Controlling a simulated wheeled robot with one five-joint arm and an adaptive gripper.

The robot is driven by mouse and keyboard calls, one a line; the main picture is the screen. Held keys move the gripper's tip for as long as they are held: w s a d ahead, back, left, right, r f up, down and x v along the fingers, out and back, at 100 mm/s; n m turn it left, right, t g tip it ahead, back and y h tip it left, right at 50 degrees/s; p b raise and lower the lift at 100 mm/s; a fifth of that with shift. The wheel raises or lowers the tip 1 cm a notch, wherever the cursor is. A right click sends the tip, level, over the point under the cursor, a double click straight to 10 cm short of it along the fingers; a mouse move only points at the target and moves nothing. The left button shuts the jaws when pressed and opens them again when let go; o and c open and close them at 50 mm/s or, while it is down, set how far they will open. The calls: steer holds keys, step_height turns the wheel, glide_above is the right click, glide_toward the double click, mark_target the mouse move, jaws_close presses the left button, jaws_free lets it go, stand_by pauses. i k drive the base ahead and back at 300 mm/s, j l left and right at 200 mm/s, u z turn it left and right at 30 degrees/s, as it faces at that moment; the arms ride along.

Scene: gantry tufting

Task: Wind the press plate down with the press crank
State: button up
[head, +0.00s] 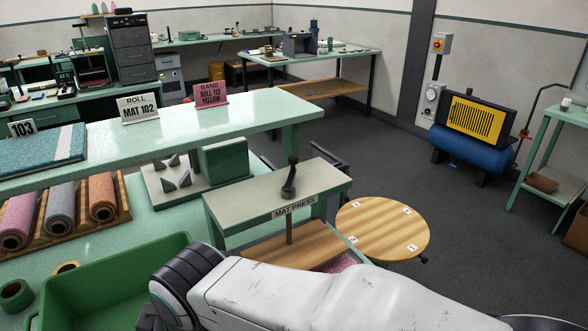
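The mat press (235,200) is a green frame with a pale top and a "MAT PRESS" label, standing at the middle of the view. The press crank (289,190) is black and stands on the frame's top, with its knob upright. A screw shaft (289,231) runs down from it to the wooden press plate (285,250). A bit of pink mat (346,260) shows by the plate's right end. My white arm crosses the foreground and hides the press's lower front, so I cannot tell the gap below the plate. My gripper is not in view.
A round wooden turntable (383,228) with numbered tags stands right of the press. A green bin (110,285) is at the lower left, near mat rolls (60,212). A green shelf (240,108) with signs runs behind. Open floor (470,225) lies to the right.

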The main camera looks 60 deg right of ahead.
mark_target(288, 190)
steer(key=z, duration=1.7)
steer(key=l+u, duration=0.25)
steer(key=l, duration=0.15)
